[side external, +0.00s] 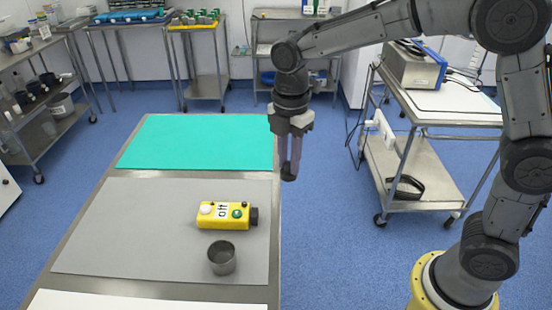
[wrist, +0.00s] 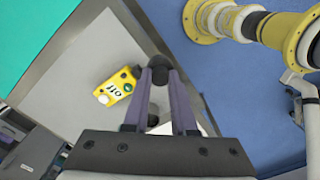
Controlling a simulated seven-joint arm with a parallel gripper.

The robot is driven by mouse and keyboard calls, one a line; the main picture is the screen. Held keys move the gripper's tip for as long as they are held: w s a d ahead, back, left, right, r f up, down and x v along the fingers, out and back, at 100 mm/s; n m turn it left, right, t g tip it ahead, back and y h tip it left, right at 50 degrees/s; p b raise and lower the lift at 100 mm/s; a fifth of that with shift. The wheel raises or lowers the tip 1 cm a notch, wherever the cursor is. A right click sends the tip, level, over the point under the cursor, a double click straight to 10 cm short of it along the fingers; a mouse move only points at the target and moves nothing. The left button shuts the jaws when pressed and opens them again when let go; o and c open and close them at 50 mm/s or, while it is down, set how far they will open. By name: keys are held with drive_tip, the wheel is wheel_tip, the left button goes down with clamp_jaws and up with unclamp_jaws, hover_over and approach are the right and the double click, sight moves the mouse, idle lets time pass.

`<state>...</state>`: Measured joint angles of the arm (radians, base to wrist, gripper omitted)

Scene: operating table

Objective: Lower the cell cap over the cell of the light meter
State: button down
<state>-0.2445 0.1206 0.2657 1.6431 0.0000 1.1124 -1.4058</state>
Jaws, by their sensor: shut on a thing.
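The yellow light meter (side external: 222,215) lies on the grey mat, with its display reading "off", a green button and a black end piece. Its cell, a white dome (side external: 207,209), is uncovered at its left end. The meter also shows in the wrist view (wrist: 115,90), left of my fingers, with the white dome (wrist: 103,98). My gripper (side external: 290,165) points down, raised near the table's right edge, to the right of the meter and apart from it. It is shut on a small dark piece (wrist: 159,61), apparently the cell cap, at its fingertips (wrist: 160,70). The fingers partly hide it.
A dark grey cup (side external: 222,259) stands on the grey mat (side external: 120,230) in front of the meter. A teal sheet (side external: 200,141) covers the table behind. The mat left of the meter is clear. A trolley (side external: 440,107) stands at right, off the table.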

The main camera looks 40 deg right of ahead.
wheel_tip(320, 180, up, 2)
drive_tip(key=w+m, duration=0.1)
drive_tip(key=w, duration=0.1)
hover_over(205, 207)
wheel_tip(205, 207, down, 5)
drive_tip(key=shift+f, duration=3)
drive_tip(key=c, duration=0.6)
unclamp_jaws()
drive_tip(key=shift+c, duration=0.2)
